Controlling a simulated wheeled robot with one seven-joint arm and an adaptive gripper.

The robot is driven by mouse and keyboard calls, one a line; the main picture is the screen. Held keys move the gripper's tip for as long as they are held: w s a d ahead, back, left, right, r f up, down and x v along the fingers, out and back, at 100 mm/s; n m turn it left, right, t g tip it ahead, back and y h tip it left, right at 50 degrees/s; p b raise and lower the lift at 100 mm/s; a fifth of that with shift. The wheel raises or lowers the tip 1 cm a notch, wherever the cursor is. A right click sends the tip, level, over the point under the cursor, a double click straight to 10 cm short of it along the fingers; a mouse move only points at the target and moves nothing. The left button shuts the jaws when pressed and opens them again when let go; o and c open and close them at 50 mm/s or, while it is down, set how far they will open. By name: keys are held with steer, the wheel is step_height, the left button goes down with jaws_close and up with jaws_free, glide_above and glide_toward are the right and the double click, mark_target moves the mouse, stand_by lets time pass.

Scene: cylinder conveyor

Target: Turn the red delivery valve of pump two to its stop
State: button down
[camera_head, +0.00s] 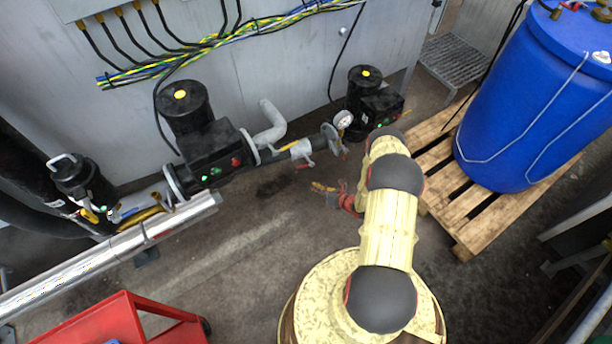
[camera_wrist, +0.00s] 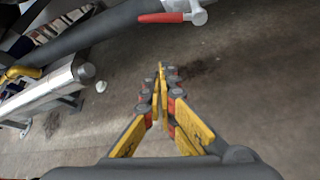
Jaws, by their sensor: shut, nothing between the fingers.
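A red valve lever (camera_wrist: 165,17) with a pale grey hub shows at the top of the wrist view, beside a dark pipe. In the head view a small red lever (camera_head: 304,165) hangs below the grey pipe valve between the large middle pump (camera_head: 205,140) and the right pump (camera_head: 368,95). I cannot tell from markings which pump is pump two. My gripper (camera_head: 318,187) is low over the floor, just below and right of that lever, and apart from it. In the wrist view my gripper (camera_wrist: 163,72) has its fingers together, with nothing between them.
A silver clad pipe (camera_head: 120,250) runs at the left, with a yellow handle (camera_head: 145,217) near it. A blue drum (camera_head: 530,100) stands on a wooden pallet (camera_head: 463,215) at the right. A red cart (camera_head: 105,325) is at the lower left. Floor between is clear.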

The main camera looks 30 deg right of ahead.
mark_target(305, 166)
steer(key=b+x, duration=0.3)
steer(key=x, duration=0.7)
steer(key=shift+w+d+r+b, duration=0.1)
steer(key=shift+d+r+b, duration=0.1)
steer(key=shift+r, duration=0.4)
steer(key=shift+w+d+r+b, duration=0.15)
steer(key=shift+d+r, duration=0.1)
steer(key=shift+r, duration=0.3)
steer(key=shift+w+d+r+b, duration=0.1)
steer(key=shift+d+r+b, duration=0.1)
steer(key=shift+r, duration=0.4)
steer(key=shift+s+r, duration=0.1)
steer(key=shift+r, duration=0.05)
